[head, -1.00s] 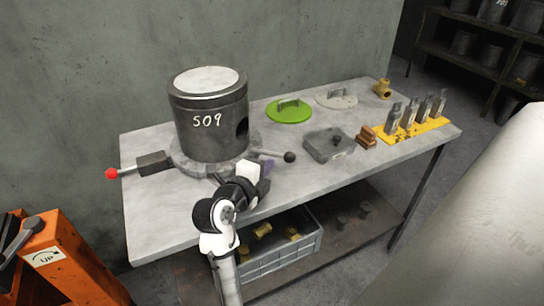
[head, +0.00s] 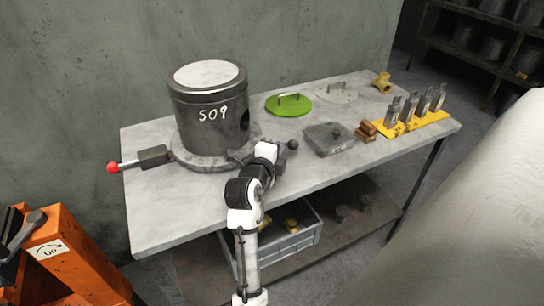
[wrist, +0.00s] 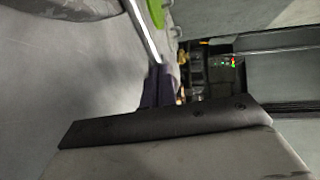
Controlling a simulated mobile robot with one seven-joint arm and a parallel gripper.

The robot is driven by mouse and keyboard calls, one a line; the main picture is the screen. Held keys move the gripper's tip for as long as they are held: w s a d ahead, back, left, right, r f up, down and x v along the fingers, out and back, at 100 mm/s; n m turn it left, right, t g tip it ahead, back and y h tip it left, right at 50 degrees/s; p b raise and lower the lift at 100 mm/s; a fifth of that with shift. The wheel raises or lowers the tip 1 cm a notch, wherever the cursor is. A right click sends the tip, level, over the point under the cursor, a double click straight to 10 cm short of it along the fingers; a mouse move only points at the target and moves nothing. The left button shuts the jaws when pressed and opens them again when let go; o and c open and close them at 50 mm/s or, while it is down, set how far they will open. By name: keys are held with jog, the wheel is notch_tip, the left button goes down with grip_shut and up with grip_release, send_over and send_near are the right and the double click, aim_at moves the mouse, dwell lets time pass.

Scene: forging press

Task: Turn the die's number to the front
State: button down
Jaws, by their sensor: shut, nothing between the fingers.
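The die (head: 208,135) is a dark metal cylinder with a pale top, upright on a round turntable (head: 190,157). Its white number S09 (head: 213,113) shows right of the middle of the side facing the camera, with a dark hole (head: 245,120) at its right edge. A black-knobbed bar (head: 293,145) sticks out at the right of the turntable. My gripper (head: 279,152) is shut and empty at this bar, on its near side. In the wrist view the dark fingers (wrist: 158,88) are beside a shiny rod (wrist: 143,32); whether they touch is unclear.
A red-knobbed lever (head: 125,165) juts out at the left of the turntable. A green lid (head: 289,106), a grey box (head: 329,139), brown blocks (head: 366,131) and a yellow rack (head: 412,125) stand to the right. The front left of the table is clear.

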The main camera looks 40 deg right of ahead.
jog(key=x, duration=0.1)
jog(key=b+x, duration=0.1)
jog(key=x, duration=0.2)
jog(key=shift+d+r, duration=0.25)
jog(key=shift+d, duration=0.1)
jog(key=shift+w+d+r, duration=0.1)
jog(key=shift+w+d, duration=0.05)
jog(key=shift+d, duration=0.05)
